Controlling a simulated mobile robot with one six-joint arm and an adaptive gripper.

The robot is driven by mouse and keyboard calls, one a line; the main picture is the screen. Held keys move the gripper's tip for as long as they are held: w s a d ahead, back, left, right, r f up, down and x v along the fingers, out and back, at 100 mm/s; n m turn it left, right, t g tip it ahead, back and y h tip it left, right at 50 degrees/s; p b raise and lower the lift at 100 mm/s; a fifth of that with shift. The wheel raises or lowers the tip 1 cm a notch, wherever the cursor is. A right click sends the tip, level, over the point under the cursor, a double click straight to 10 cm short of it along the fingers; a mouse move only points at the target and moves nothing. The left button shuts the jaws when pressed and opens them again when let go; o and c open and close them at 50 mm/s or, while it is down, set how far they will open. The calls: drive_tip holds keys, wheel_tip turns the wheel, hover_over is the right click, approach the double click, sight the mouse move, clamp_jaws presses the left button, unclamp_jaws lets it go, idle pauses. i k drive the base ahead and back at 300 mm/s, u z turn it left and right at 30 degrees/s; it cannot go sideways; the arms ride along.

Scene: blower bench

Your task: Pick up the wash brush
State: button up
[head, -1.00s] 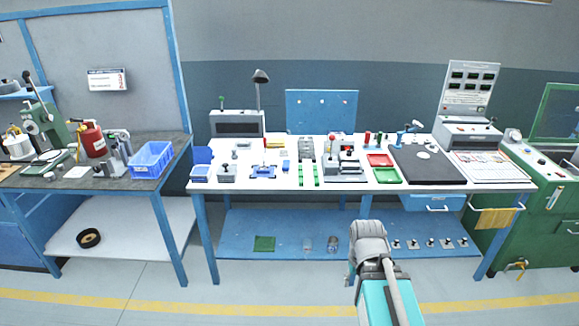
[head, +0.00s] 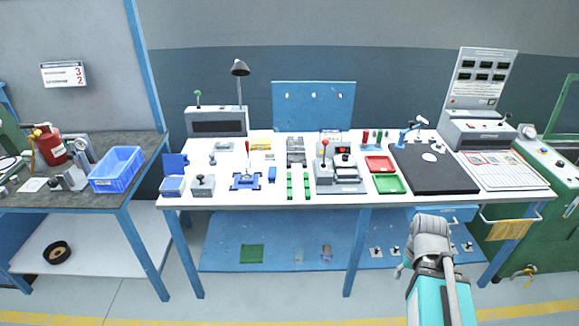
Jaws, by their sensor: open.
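I cannot pick out the wash brush for certain in the head view; the bench items are small. My arm (head: 430,285) rises from the bottom edge at right, teal below with a rounded grey joint on top, in front of the white bench (head: 330,202). The jaws of my gripper cannot be made out, and I see nothing held. The arm covers part of the lower shelf. On the bench are a blue fixture with a red handle (head: 246,181), a grey lever press (head: 340,180) and green strips (head: 306,186).
A red tray (head: 379,164), a green tray (head: 389,184) and a black mat (head: 435,183) lie on the bench's right. A blue crate (head: 116,170) stands on the left table. The blue lower shelf (head: 225,255) holds a green pad and small jars.

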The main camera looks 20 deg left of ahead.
sight(273, 172)
drive_tip(key=u, duration=0.3)
drive_tip(key=i, duration=1.05)
drive_tip(key=u, duration=0.85)
